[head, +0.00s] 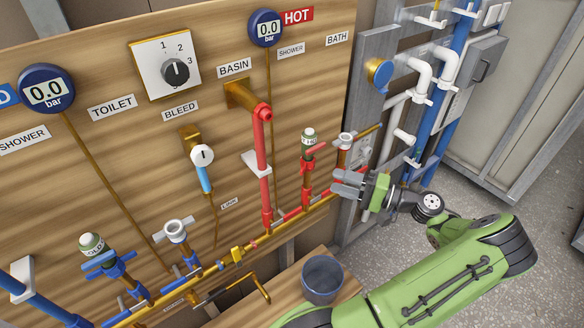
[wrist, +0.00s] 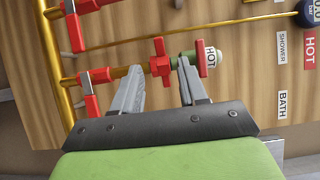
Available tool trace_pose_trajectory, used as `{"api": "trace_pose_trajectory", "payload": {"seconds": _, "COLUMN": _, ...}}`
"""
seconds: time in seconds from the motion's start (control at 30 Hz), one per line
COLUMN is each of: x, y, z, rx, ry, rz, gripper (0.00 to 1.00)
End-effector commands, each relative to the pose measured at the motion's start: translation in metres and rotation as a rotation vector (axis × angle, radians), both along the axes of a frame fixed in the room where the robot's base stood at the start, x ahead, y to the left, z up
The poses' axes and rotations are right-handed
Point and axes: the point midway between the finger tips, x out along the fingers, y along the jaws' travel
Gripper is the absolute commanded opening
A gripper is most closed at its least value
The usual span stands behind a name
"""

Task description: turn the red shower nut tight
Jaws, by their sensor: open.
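The hot shower stub stands on the right of the wooden panel, with a green HOT cap (head: 308,134) on top and a red winged handle (head: 313,150) below it. A red winged piece lower on the stub, which looks like the shower nut (head: 306,191), shows in the wrist view (wrist: 160,64) between my fingertips. My gripper (head: 338,182) is open, to the right of the stub in the head view. In the wrist view (wrist: 162,78) its right fingertip is close to the red handle (wrist: 202,58). Contact with the nut cannot be told.
A red basin pipe (head: 262,150) rises left of the stub. A white-winged bath stub (head: 345,142) is close on the right. Brass pipe (head: 290,228) runs below. A blue-grey cup (head: 322,281) stands on a wooden shelf beneath. Grey frame and blue pipes stand to the right.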

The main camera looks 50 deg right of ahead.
Motion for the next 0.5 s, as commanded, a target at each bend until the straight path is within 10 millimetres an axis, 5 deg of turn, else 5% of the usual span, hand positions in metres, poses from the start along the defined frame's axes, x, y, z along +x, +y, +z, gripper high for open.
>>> {"api": "trace_pose_trajectory", "payload": {"seconds": 0.3, "x": 0.079, "y": 0.026, "z": 0.000, "rx": 0.002, "ry": 0.001, "rz": 0.006, "gripper": 0.43}}
{"api": "trace_pose_trajectory", "payload": {"seconds": 0.5, "x": 0.112, "y": 0.035, "z": 0.000, "rx": 0.001, "ry": 0.001, "rz": 0.003, "gripper": 0.43}}
